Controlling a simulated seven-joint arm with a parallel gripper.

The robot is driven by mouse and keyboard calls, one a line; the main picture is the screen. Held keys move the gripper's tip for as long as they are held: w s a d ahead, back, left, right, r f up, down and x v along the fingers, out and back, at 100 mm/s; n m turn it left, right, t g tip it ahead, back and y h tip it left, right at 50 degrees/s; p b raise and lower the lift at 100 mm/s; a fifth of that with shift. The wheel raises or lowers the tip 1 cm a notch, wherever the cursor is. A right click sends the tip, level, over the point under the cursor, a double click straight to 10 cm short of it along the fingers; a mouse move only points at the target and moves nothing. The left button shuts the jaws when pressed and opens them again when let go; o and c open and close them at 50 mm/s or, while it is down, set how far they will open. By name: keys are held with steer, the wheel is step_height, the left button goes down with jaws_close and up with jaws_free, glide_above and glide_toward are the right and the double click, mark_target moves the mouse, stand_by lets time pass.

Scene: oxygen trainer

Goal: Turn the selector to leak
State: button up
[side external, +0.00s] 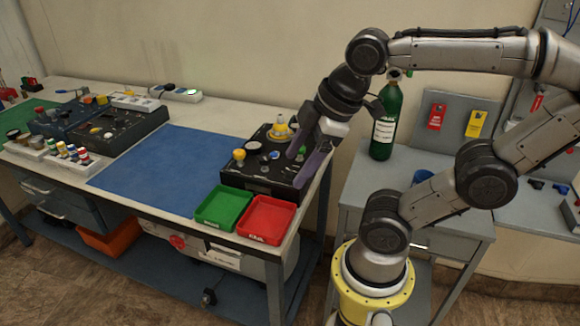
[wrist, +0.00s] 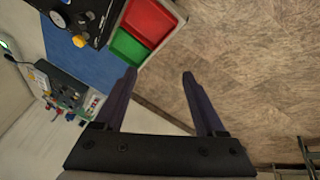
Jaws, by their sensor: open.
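The black trainer box (side external: 258,183) stands at the right end of the bench, with a yellow knob, a yellow-and-white fitting, dials and small knobs on top. I cannot tell which one is the selector, and no leak label is readable. Part of the box shows at the top left of the wrist view (wrist: 101,32). My gripper (side external: 297,171) is open and empty, with its purple fingers beside the box's right side in the side view, hiding part of it. In the wrist view the open fingers (wrist: 159,75) point past the trays, over the floor, with nothing between them.
A green tray (side external: 223,208) and a red tray (side external: 266,218) sit in front of the box. A blue mat (side external: 160,165) lies clear to the left. Other panels (side external: 115,130) stand further left. A green cylinder (side external: 385,125) stands on the grey cabinet behind my arm.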

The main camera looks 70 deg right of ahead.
steer(key=w+d+r+n+g, duration=0.2)
steer(key=w+d+n, duration=0.2)
steer(key=n, duration=0.1)
steer(key=g, duration=0.3)
glide_above(290, 171)
step_height(290, 171, down, 4)
step_height(290, 171, down, 13)
steer(key=shift+d+f, duration=0.1)
jaws_close()
